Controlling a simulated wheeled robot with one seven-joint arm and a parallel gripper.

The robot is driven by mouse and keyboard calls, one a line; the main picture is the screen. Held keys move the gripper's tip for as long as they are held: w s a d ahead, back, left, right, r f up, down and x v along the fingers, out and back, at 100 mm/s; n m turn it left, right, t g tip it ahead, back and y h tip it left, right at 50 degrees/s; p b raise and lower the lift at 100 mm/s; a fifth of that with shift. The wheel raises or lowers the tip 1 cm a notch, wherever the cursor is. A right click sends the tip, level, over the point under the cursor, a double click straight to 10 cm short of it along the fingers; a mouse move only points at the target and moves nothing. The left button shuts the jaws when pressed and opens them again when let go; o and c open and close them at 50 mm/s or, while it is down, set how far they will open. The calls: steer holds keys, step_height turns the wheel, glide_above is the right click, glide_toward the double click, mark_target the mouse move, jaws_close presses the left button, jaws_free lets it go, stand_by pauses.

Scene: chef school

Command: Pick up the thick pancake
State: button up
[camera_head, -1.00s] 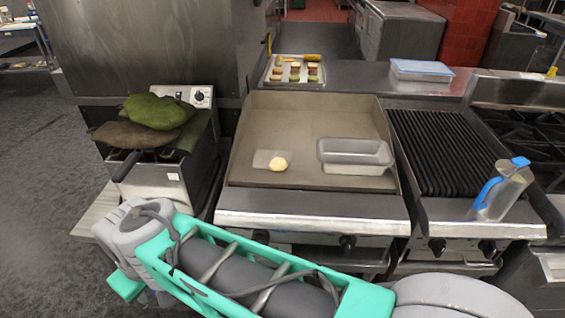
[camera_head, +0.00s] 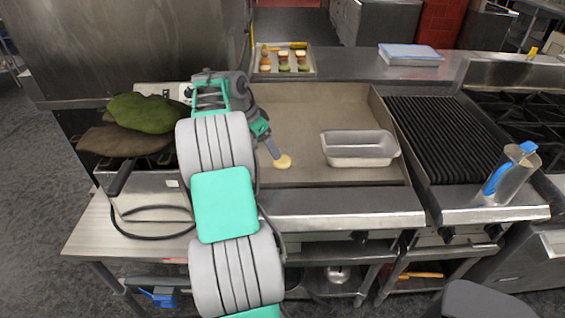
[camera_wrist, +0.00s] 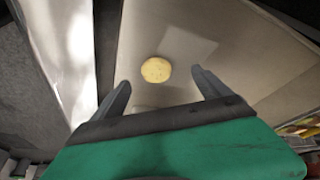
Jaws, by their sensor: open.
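The thick pancake (camera_head: 283,161) is a small, round, pale yellow disc lying on the flat griddle (camera_head: 310,110). In the wrist view the pancake (camera_wrist: 156,70) lies ahead of my gripper (camera_wrist: 160,88), roughly between the lines of its two fingers. My gripper is open and empty. In the head view my gripper (camera_head: 274,150) reaches over the griddle's left part, its tip beside the pancake. I cannot tell from these views how high the fingers are above the griddle.
A metal loaf pan (camera_head: 360,149) stands on the griddle right of the pancake. A ribbed grill (camera_head: 447,140) with a blue-handled jug (camera_head: 512,172) is farther right. Green and brown mitts (camera_head: 150,112) lie at left. A tray of small items (camera_head: 284,68) sits behind.

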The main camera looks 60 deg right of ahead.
mark_target(281, 160)
steer(key=x, duration=0.2)
steer(key=s+x, duration=0.1)
steer(key=x, duration=0.4)
steer(key=shift+s+d+p, duration=0.3)
steer(key=shift+s+p, duration=0.1)
steer(key=shift+s, duration=0.05)
steer(key=shift+d+f, duration=0.15)
steer(key=shift+f, duration=0.25)
steer(key=shift+c, duration=0.6)
steer(key=c, duration=1.5)
steer(key=shift+w+r, duration=0.1)
steer(key=shift+r, duration=0.2)
step_height(281, 160, up, 2)
steer(key=shift+r+b, duration=0.15)
steer(key=shift+b, duration=0.3)
steer(key=s+a+r, duration=0.1)
steer(key=a+r, duration=0.2)
steer(key=a, duration=0.1)
steer(key=s+a+r+b, duration=0.1)
steer(key=a+r, duration=0.2)
steer(key=a, duration=0.2)
steer(key=s+a+r+b, duration=0.1)
steer(key=s+a+r, duration=0.1)
steer(key=a+r, duration=0.2)
steer(key=shift+s+a+r, duration=0.1)
steer(key=shift+a, duration=0.2)
